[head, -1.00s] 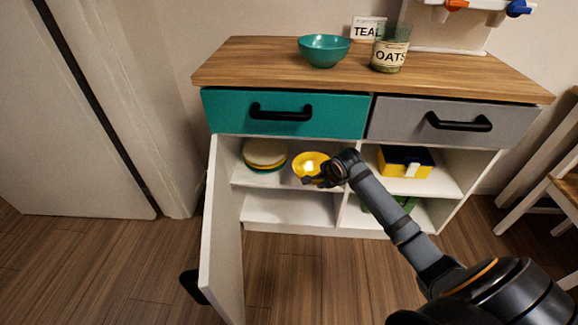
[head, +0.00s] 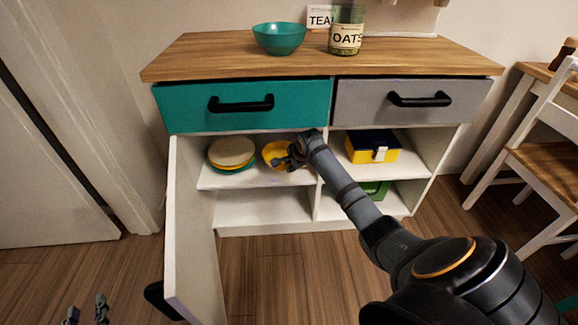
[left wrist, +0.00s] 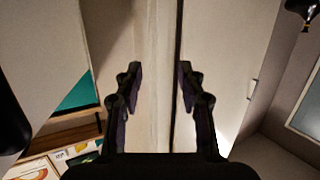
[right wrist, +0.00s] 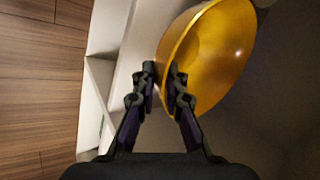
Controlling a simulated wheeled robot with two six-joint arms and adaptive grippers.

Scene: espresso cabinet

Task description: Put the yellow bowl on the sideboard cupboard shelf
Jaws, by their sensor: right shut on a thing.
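The yellow bowl (head: 273,153) is inside the open left compartment of the sideboard, at upper shelf level, right of a stack of plates (head: 232,153). Whether its base touches the shelf (head: 255,181) cannot be told. My right gripper (head: 292,161) is shut on the bowl's rim. In the right wrist view the bowl (right wrist: 220,55) tilts across the picture, its rim between the fingertips (right wrist: 163,82). My left gripper (head: 87,310) is at the bottom left of the head view. In the left wrist view its fingers (left wrist: 160,85) are apart with nothing between them.
The white cupboard door (head: 190,230) stands open at the left. A divider separates the right compartment, which holds a blue and yellow box (head: 372,147) and a green item (head: 373,190). A teal bowl (head: 279,38) and oats jar (head: 345,32) stand on top. A chair (head: 540,160) is at right.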

